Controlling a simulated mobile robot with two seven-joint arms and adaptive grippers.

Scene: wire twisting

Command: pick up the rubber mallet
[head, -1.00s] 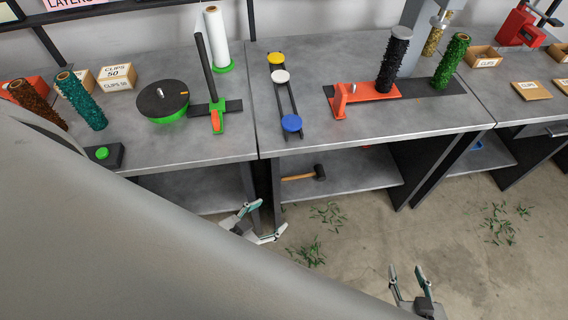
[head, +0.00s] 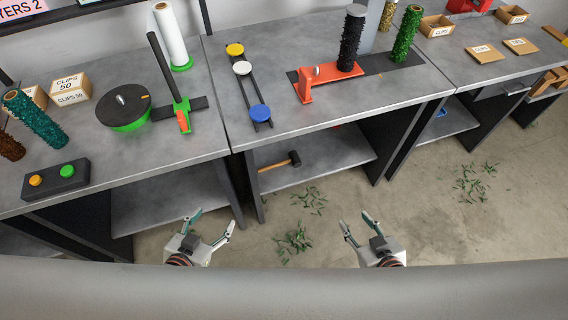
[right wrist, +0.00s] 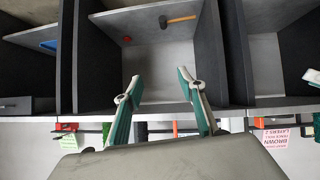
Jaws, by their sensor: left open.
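The rubber mallet (head: 281,161) lies on the lower shelf of the middle workbench, near the shelf's left end. It has a black head on the right and a wooden handle on the left. It also shows in the right wrist view (right wrist: 179,20), near the top. My left gripper (head: 214,222) is open and empty, in front of the benches, below and left of the mallet. My right gripper (head: 357,224) is open and empty, below and right of the mallet. Its spread fingers also show in the right wrist view (right wrist: 165,88). Neither gripper touches the mallet.
The shelf (head: 330,165) sits beneath the middle benchtop (head: 300,45), between dark side panels (head: 250,188). The benchtop holds an orange jig (head: 327,74) and spools. A two-button box (head: 55,180) stands on the left bench. Green clippings (head: 293,240) lie on the otherwise open floor.

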